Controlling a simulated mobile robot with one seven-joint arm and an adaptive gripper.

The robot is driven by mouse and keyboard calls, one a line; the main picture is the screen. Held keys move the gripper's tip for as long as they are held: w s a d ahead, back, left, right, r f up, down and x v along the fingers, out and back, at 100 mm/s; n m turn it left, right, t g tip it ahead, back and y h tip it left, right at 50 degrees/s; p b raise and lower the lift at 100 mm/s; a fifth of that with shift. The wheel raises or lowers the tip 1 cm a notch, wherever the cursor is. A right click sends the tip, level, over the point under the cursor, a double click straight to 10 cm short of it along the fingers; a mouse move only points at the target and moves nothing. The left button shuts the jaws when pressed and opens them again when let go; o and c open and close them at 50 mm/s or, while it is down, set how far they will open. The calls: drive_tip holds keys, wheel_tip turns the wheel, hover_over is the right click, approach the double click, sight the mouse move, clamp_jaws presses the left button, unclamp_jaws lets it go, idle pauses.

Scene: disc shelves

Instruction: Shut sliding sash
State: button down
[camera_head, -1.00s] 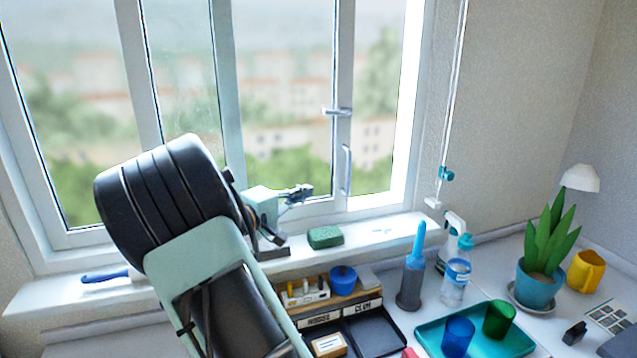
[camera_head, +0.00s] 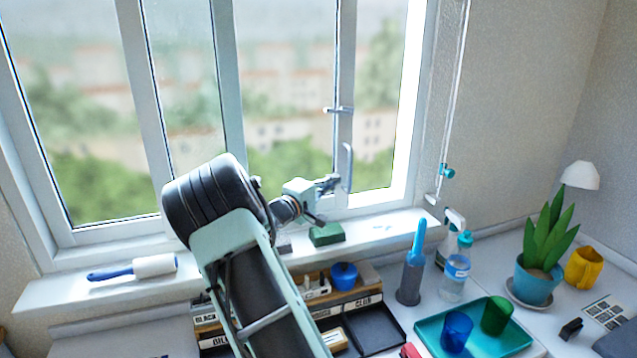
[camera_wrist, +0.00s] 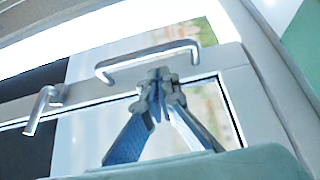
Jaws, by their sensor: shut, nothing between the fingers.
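The window's sliding sash has a pale upright stile (camera_head: 343,75) with a bar pull handle (camera_head: 347,168) and a small latch (camera_head: 338,110) above it. A bright pane-wide span lies between this stile and the right jamb; I cannot tell whether it is glazed. My gripper (camera_head: 335,184) is shut and empty, close to the left of the handle's lower part. In the wrist view, the fingertips (camera_wrist: 160,78) are close together in front of the stile, near the bar handle (camera_wrist: 148,60). I cannot tell whether they touch it. The latch (camera_wrist: 42,108) shows at left.
On the sill, a green sponge (camera_head: 326,234) lies below my gripper and a lint roller (camera_head: 135,268) lies at left. A blind cord (camera_head: 455,90) hangs right of the window. An organizer (camera_head: 362,302), spray bottle (camera_head: 457,236) and teal tray (camera_head: 425,330) stand below.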

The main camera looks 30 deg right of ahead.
sight(343, 181)
drive_tip(key=shift+s+d, duration=0.35)
drive_tip(key=shift+d, duration=0.45)
drive_tip(key=s+d+b, duration=0.2)
drive_tip(key=d+b, duration=0.6)
drive_tip(key=d, duration=0.2)
drive_tip(key=s+d+b, duration=0.2)
drive_tip(key=d+b, duration=0.7)
drive_tip(key=d, duration=0.1)
drive_tip(key=shift+d, duration=0.15)
drive_tip(key=shift+r, duration=0.1)
